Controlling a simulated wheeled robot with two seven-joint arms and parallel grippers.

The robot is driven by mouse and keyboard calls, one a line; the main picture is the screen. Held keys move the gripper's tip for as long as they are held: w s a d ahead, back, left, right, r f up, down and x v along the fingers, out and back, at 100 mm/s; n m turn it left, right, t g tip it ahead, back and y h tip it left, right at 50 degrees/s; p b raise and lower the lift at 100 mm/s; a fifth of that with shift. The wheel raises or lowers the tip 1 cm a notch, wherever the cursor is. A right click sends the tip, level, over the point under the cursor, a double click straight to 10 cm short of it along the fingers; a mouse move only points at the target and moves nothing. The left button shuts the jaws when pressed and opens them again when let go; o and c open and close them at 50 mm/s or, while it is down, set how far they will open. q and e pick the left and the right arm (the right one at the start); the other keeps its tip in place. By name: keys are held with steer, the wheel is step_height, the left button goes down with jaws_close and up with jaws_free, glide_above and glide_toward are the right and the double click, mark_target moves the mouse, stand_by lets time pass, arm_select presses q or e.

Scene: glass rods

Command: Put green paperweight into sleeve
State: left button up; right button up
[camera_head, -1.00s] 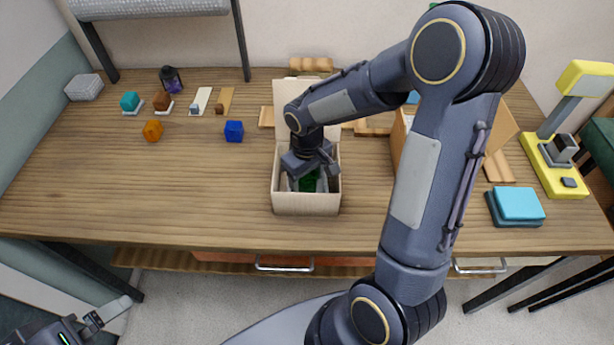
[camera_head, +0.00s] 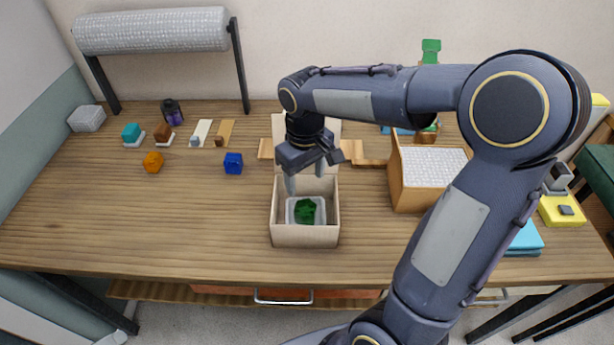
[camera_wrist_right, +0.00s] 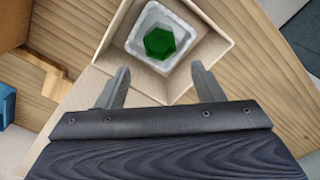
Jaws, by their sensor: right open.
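The green paperweight (camera_head: 306,211) is a faceted block. It rests in a white padded sleeve (camera_head: 291,205) inside an open cardboard box (camera_head: 305,237) at the middle of the table. It also shows in the right wrist view (camera_wrist_right: 160,43), with the sleeve (camera_wrist_right: 137,42) around it. My right gripper (camera_head: 307,188) is open and empty above the back part of the box, apart from the paperweight. In the right wrist view its two fingers (camera_wrist_right: 160,85) stand wide apart with nothing between them. My left gripper is not in view now.
A blue block (camera_head: 233,163) and an orange block (camera_head: 153,162) lie to the left of the box. A second box (camera_head: 409,190) with white padding stands to the right. A padding roll (camera_head: 152,32) stands at the back. The front left table is clear.

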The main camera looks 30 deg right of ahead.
steer(key=s+a+r+m+t+y, duration=0.1)
steer(key=s+a+m+t+y, duration=0.1)
steer(key=s, duration=0.6)
steer(key=s+a+r+m+t+y, duration=0.1)
steer(key=s+a+t, duration=0.1)
steer(key=s, duration=0.7)
steer(key=shift+r+m+t+y, duration=0.25)
steer(key=shift+m+t+y, duration=0.15)
steer(key=shift+t, duration=0.4)
steer(key=shift+a, duration=0.1)
